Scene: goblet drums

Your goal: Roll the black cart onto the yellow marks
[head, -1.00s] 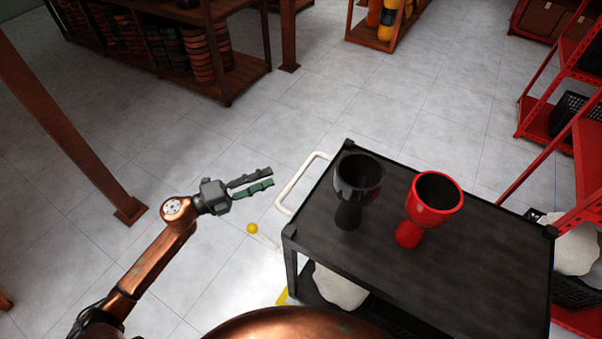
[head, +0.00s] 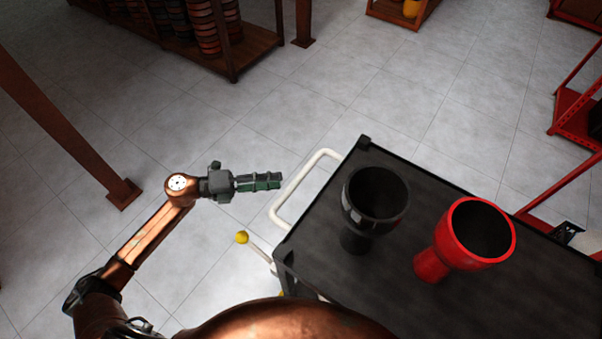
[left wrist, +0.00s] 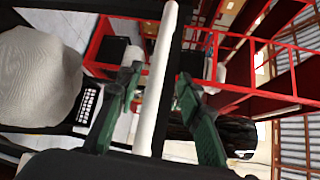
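The black cart (head: 450,215) stands at the lower right in the head view, with a white bar handle (head: 300,184) on its left end. A black goblet drum (head: 375,200) and a red goblet drum (head: 465,240) stand on its top. My left gripper (head: 276,181) is just left of the handle. In the left wrist view the white handle (left wrist: 158,80) runs between the two green fingers (left wrist: 157,95), which are apart with gaps beside the bar. A small yellow patch (head: 282,293) shows by the cart's near left corner; the other marks are hidden. My right gripper is not in view.
A yellow knob (head: 241,237) on a white rod sticks out low at the cart's left end. A brown post (head: 122,192) stands at the left, a drum shelf (head: 232,62) at the back, a red rack (head: 575,120) at the right. The tiled floor between is clear.

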